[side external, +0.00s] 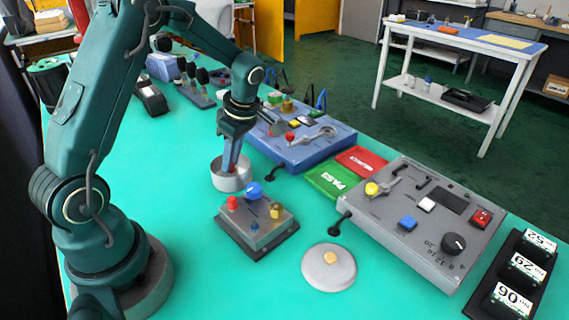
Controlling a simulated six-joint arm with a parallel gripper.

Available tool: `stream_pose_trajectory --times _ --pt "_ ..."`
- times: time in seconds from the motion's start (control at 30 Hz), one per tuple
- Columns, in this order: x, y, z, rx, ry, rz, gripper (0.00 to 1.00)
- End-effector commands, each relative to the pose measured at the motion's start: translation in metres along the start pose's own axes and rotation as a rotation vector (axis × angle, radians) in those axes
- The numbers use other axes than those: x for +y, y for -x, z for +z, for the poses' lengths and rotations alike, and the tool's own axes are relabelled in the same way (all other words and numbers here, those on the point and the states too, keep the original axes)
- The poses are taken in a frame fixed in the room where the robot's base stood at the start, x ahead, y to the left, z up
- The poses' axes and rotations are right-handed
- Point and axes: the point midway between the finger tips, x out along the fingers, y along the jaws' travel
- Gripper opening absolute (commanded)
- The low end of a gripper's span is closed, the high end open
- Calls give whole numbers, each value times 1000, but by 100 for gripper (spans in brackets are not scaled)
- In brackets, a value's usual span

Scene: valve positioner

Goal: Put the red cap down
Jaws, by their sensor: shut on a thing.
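My gripper (232,165) points down into a round, open metal cup (230,182) on the teal table. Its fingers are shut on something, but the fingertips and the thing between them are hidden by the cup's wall. I cannot make out a red cap in the jaws. A small red knob-like piece (233,203) stands on the left of a small grey box (257,230), just in front of the cup. Another red piece (290,138) sits on the blue panel (318,147) behind and to the right.
The small grey box also bears a blue knob (254,190) and a brass fitting (276,211). A round lid (329,267) lies at the front. Green (333,181) and red (361,161) cards lie beside a large grey panel (391,220). A number-card rack (519,273) stands at right.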

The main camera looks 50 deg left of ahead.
Motion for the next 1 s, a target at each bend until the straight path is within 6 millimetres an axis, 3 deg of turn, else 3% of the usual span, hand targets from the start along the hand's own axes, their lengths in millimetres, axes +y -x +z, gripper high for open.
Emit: stream_pose_trajectory --times 0.3,0.33,0.4,0.43,1.0 --pt "0 -2 1 0 0 0 0" --pt "0 -2 1 0 0 0 22" --pt "0 -2 1 0 0 0 49" --pt "0 -2 1 0 0 0 53" --pt "0 -2 0 0 0 0 53"
